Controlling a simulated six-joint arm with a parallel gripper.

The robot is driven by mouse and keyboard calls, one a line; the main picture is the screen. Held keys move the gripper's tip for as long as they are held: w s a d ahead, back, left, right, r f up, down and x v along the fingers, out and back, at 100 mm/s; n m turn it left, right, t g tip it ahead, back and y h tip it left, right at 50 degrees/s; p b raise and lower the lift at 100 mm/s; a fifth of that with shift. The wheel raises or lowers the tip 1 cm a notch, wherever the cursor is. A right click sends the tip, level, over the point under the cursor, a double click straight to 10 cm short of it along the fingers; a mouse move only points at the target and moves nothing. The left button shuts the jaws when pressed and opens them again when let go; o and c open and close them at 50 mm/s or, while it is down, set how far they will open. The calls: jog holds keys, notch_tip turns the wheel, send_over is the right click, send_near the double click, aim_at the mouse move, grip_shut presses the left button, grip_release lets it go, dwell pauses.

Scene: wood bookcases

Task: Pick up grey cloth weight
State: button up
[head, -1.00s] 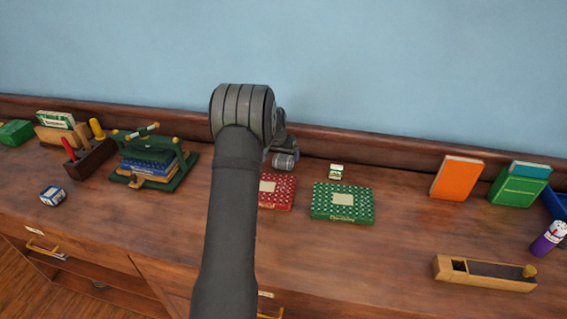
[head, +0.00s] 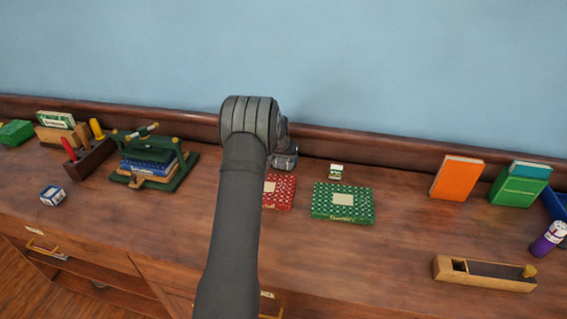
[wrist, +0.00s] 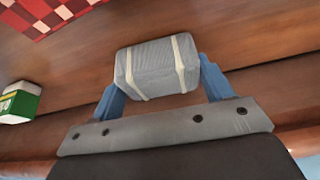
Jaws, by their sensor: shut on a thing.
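The grey cloth weight (wrist: 155,68) is a small grey block with two cream bands. In the wrist view it sits between the two blue fingers of my gripper (wrist: 160,82), which is shut on it. The head view shows the weight (head: 284,161) behind my arm, near the back rail and beyond the red patterned book. My gripper is mostly hidden there by my own arm. I cannot tell whether the weight touches the wood surface.
The red patterned book (head: 279,191) and a green patterned book (head: 342,202) lie close by. A small green-and-white box (head: 336,172) stands to the right. A green book press (head: 150,160) is at left. A wooden plane (head: 485,273) lies at front right.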

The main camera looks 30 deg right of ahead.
jog(key=shift+r, duration=0.25)
